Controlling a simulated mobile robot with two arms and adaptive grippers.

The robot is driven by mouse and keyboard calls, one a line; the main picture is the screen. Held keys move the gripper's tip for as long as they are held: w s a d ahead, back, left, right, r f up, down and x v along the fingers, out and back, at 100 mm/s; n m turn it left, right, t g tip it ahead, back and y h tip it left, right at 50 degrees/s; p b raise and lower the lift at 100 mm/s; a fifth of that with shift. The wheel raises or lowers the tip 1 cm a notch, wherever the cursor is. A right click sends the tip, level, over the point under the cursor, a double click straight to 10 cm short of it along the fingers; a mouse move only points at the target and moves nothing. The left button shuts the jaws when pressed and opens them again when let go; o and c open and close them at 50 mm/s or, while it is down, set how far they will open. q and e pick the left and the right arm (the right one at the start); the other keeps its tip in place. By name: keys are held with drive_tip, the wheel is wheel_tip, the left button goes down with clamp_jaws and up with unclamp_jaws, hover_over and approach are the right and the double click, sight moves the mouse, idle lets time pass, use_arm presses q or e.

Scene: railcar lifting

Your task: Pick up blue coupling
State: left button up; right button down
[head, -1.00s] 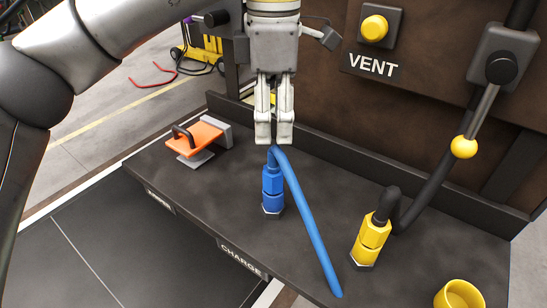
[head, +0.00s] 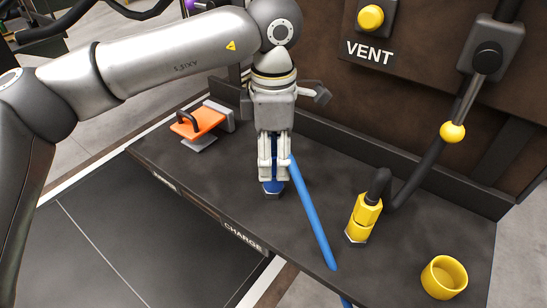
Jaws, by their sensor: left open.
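The blue coupling (head: 273,186) stands upright on the dark bench, with its blue hose (head: 312,220) running down to the right over the bench's front edge. My left gripper (head: 273,178) points down over the coupling, its two fingers around the upper part and hiding much of it. The fingers are open; I cannot tell whether either touches the coupling. My right gripper is not in view.
A yellow coupling (head: 364,218) on a black hose stands to the right. A yellow cup (head: 444,277) sits at the bench's right end. An orange block with a handle (head: 197,123) lies at the left. A lever with a yellow knob (head: 452,132) hangs behind.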

use_arm(q)
drive_tip(key=shift+r, duration=0.1)
clamp_jaws()
